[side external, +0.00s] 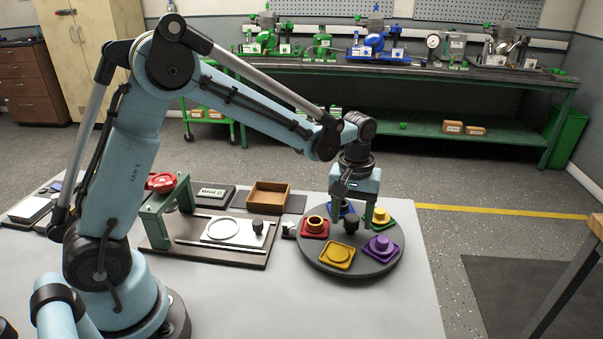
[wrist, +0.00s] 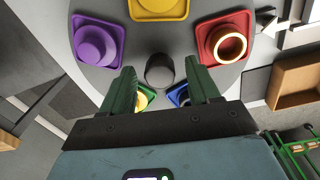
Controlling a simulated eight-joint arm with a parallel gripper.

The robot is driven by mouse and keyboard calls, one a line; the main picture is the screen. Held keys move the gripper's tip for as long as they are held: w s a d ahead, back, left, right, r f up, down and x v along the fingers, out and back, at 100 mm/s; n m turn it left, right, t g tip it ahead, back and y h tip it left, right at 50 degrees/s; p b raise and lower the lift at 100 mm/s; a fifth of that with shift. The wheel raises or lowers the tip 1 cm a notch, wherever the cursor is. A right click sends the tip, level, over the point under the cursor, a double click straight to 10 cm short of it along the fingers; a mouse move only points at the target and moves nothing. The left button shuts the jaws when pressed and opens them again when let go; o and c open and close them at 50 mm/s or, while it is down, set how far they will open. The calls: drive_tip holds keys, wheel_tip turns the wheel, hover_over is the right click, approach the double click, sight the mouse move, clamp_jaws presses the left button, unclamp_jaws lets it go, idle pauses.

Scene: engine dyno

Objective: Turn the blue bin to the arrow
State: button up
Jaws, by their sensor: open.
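A round grey turntable (side external: 320,262) carries several coloured square bins around a dark centre knob (side external: 351,226). The blue bin (side external: 345,207) is on the far side, partly hidden by my gripper; only a sliver of it (wrist: 178,96) shows in the wrist view. My gripper (side external: 351,215) points down over the turntable's middle, open and empty. In the wrist view its green fingers stand either side of the knob (wrist: 160,72); I cannot tell whether they touch it.
The red bin (side external: 314,231), yellow bin (side external: 338,257), purple bin (side external: 381,249) and green bin (side external: 382,223) share the turntable. Left of it are a small white-and-dark piece (side external: 289,230), a board with a green press frame (side external: 160,222) and a brown tray (side external: 268,196).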

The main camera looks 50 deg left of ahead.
clamp_jaws()
drive_tip(key=shift+n, duration=7.2)
unclamp_jaws()
